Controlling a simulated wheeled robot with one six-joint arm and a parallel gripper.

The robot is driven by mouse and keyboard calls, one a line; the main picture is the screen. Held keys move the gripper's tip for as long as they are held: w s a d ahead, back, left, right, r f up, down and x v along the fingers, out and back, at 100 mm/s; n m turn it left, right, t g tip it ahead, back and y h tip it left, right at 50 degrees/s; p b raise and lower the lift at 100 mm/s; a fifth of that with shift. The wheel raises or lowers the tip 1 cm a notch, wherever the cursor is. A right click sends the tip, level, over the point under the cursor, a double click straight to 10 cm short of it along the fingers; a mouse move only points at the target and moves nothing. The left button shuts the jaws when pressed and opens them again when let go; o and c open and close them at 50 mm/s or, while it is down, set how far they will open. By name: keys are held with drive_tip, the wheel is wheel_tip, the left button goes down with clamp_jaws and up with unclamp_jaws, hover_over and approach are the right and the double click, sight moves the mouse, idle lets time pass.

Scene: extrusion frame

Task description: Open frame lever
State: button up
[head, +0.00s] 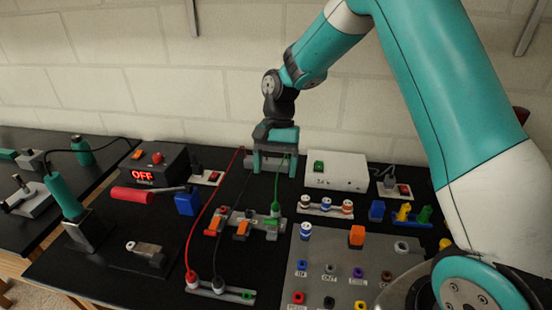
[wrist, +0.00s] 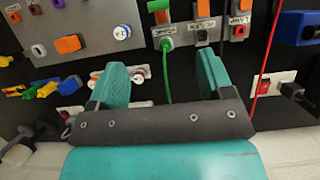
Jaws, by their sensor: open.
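A row of lever connectors (head: 240,223) stands mid-table, with orange levers and a green plug (head: 275,209) at its right end. In the wrist view the row is at the top, upside down, with orange levers (wrist: 203,8) and the green plug (wrist: 165,44). Small labels there are too blurred to tell which lever is the frame lever. My gripper (head: 275,165) is open and empty, pointing down behind the row and apart from it. Its two teal fingers (wrist: 162,72) also show in the wrist view, with the green cable (wrist: 167,80) running between them in the picture.
A white box (head: 337,172) is right of my gripper. A grey panel (head: 340,260) with several buttons lies front right. A black OFF-display box (head: 155,170) and red-handled tool (head: 133,195) are left.

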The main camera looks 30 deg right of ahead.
drive_tip(key=shift+v, duration=1.5)
